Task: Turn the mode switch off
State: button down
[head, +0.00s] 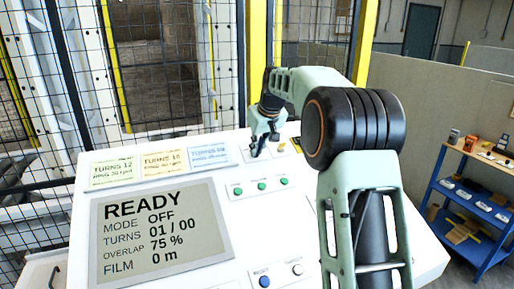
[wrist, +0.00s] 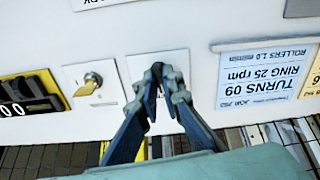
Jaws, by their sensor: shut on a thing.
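The control panel's screen (head: 158,232) reads READY, MODE OFF, TURNS 01 / 00, OVERLAP 75 %, FILM 0 m. My gripper (head: 262,138) is at the panel's upper edge, right of the coloured cards. In the wrist view, my gripper (wrist: 157,70) has its fingertips together over a white square plate (wrist: 176,62). It is shut on the small dark mode switch there. The fingers hide most of that switch, so its pointing direction cannot be read.
A key switch with a yellow key (wrist: 92,80) sits beside the plate. Recipe cards, including the blue TURNS 09 card (wrist: 262,80), lie on the other side. Green buttons (head: 262,186) and a blue button (head: 264,281) are lower on the panel. Mesh fencing stands behind.

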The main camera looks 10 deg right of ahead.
jog(key=shift+r+m, duration=0.1)
jog(key=shift+m, duration=0.5)
jog(key=c, duration=2.1)
grip_release()
jog(key=v, duration=1.2)
jog(key=shift+a, duration=0.15)
